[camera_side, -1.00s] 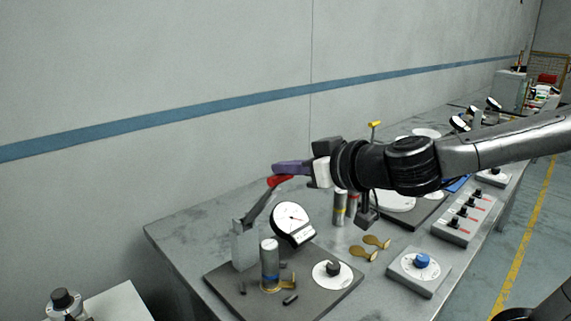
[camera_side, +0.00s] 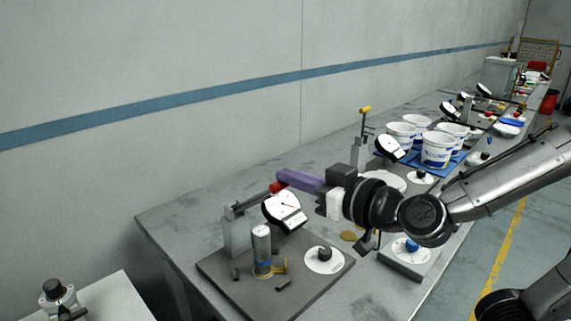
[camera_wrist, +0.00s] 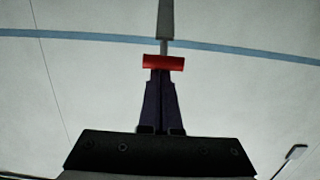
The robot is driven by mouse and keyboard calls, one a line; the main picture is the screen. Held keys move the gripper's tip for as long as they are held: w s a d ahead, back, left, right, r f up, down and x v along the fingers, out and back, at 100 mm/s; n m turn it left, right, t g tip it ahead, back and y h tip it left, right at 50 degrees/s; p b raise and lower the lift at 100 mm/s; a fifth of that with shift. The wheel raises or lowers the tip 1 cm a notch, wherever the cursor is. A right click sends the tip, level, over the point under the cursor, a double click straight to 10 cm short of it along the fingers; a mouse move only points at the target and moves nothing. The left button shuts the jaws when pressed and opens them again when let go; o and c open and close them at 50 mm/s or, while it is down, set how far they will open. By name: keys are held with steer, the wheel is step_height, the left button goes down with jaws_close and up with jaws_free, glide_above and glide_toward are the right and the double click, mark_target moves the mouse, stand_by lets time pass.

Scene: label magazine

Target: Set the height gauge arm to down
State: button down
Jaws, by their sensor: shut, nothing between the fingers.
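The height gauge stands on a dark plate (camera_side: 222,272) at the near end of the bench. Its grey post (camera_side: 237,237) carries a tilted arm (camera_side: 250,203) that slopes up to a red handle (camera_side: 277,187). A white dial (camera_side: 285,211) hangs on it above a silver cylinder (camera_side: 262,245). My gripper (camera_side: 281,178) has purple fingers, shut and empty, right at the red handle, seemingly touching it from above. In the wrist view the red handle (camera_wrist: 163,62) lies across just beyond my fingertips (camera_wrist: 160,72), with the grey arm (camera_wrist: 165,20) behind it.
A black knob on a white disc (camera_side: 325,256) sits on the same plate. A blue knob box (camera_side: 411,248) stands to the right. White buckets (camera_side: 437,150) and more gauges stand farther along the bench. The bench left of the gauge (camera_side: 180,222) is clear.

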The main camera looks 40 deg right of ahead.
steer(key=s+f+t, duration=0.2)
steer(key=s+f, duration=0.3)
steer(key=f, duration=0.7)
steer(key=shift+r, duration=0.1)
stand_by(0.4)
